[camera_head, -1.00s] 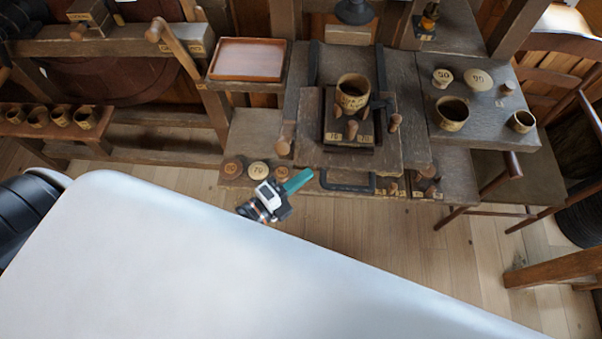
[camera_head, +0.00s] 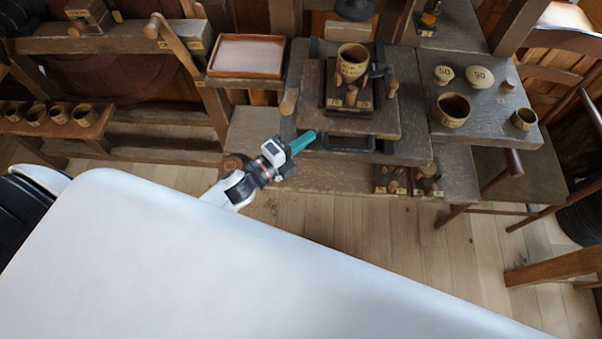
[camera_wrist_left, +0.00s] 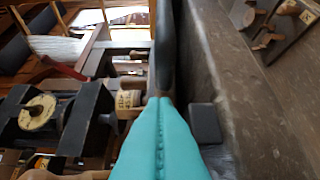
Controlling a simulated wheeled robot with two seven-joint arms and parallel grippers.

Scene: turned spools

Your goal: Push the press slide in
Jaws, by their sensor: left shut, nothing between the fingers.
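The press slide is a dark wooden board (camera_head: 388,125) on the bench, with a black handle (camera_head: 350,144) at its front edge. A block with a lettered wooden cup (camera_head: 352,62) and several small pegs rides on it. My left gripper (camera_head: 308,138) is shut and empty, its teal fingers pointing at the slide's front left corner, left of the handle. Whether they touch the slide I cannot tell. In the left wrist view the shut fingers (camera_wrist_left: 160,112) reach forward beside dark wooden parts. My right gripper is not in view.
A wooden peg (camera_head: 289,101) stands left of the slide. A reddish tray (camera_head: 246,56) lies further left. A side board at right holds cups (camera_head: 452,110) and round lettered pieces (camera_head: 480,77). My white body covers the lower left. The floor in front is clear.

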